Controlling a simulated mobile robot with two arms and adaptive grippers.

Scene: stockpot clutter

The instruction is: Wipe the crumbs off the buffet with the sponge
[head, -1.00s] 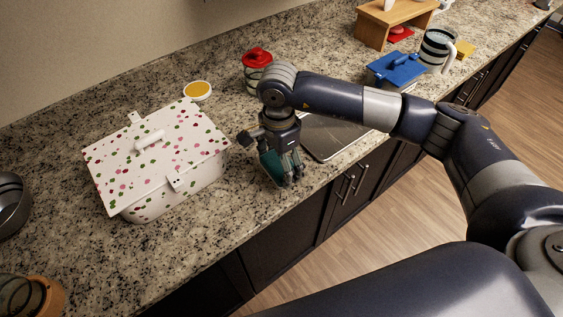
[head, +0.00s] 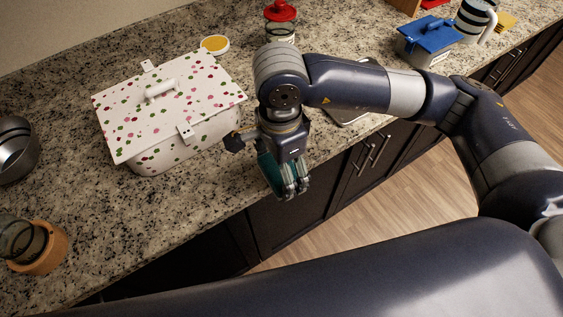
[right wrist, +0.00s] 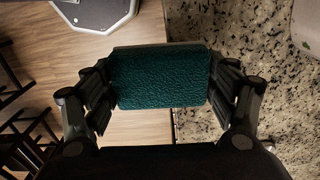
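My right gripper (head: 287,190) is shut on a dark green sponge (head: 268,165) at the counter's front edge, to the right of the spotted box. In the right wrist view the sponge (right wrist: 160,77) sits between both fingers, partly over the granite and partly over the floor. I cannot tell whether it touches the counter. The buffet is a speckled granite counter (head: 110,240). Crumbs cannot be told apart from its speckles. My left gripper is not in view.
A white spotted lidded box (head: 168,105) stands left of the gripper. Behind are a yellow-topped dish (head: 215,44) and a red-lidded jar (head: 280,20). A metal pot (head: 15,150) and a wooden-ringed glass item (head: 38,245) are at left. Counter in front of the box is clear.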

